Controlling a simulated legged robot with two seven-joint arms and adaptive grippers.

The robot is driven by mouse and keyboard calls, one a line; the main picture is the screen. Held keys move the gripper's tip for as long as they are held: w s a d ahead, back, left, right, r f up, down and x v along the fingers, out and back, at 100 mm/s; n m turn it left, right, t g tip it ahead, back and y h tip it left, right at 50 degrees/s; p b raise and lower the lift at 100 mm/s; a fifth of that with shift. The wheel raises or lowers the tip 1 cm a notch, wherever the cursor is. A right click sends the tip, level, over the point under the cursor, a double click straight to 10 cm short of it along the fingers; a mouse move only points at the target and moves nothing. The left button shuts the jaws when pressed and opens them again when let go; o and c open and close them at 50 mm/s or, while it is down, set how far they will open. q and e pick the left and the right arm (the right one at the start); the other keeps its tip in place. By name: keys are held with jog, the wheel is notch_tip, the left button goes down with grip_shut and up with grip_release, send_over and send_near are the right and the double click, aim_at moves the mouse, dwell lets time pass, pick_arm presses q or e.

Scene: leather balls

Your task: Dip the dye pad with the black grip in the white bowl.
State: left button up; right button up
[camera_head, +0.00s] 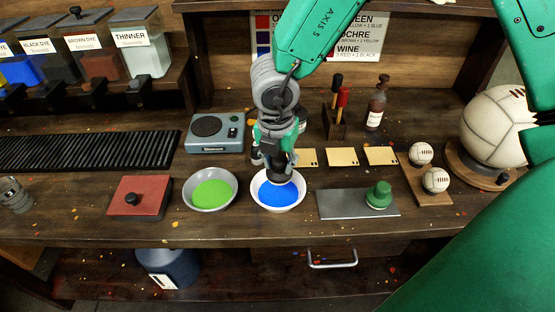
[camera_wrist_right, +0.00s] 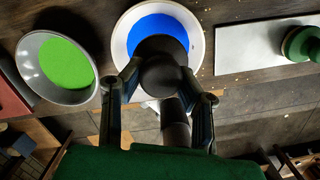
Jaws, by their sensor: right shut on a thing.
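The white bowl (camera_head: 292,203) stands near the front of the bench with blue dye (camera_head: 278,193) in it. My right gripper (camera_head: 280,165) is over the bowl, pointing down, and shut on the dye pad with the black grip (camera_head: 280,177). In the right wrist view, the dark round pad (camera_wrist_right: 162,75) sits between the two fingers and covers part of the blue. The bowl's rim (camera_wrist_right: 120,50) shows around it. I cannot tell whether the pad touches the dye. My left gripper is not in view.
A grey bowl of green dye (camera_head: 230,203) stands just left of the white bowl. A green-gripped pad (camera_head: 379,195) stands on a metal plate (camera_head: 340,204) to the right. A red box (camera_head: 150,205) is at left.

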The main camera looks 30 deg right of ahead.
jog(key=f+b, duration=0.2)
jog(key=f, duration=0.1)
jog(key=f+b, duration=0.1)
jog(key=shift+a+f, duration=0.25)
jog(key=shift+f, duration=0.05)
jog(key=shift+d+f+b, duration=0.15)
jog(key=shift+f+b, duration=0.85)
jog(key=shift+f, duration=0.05)
jog(key=shift+r, duration=0.1)
jog(key=shift+r+p, duration=3.05)
jog(key=shift+r, duration=0.2)
jog(key=shift+r, duration=0.1)
notch_tip(320, 180, up, 4)
jog(key=p, duration=0.3)
jog(key=shift+p, duration=0.4)
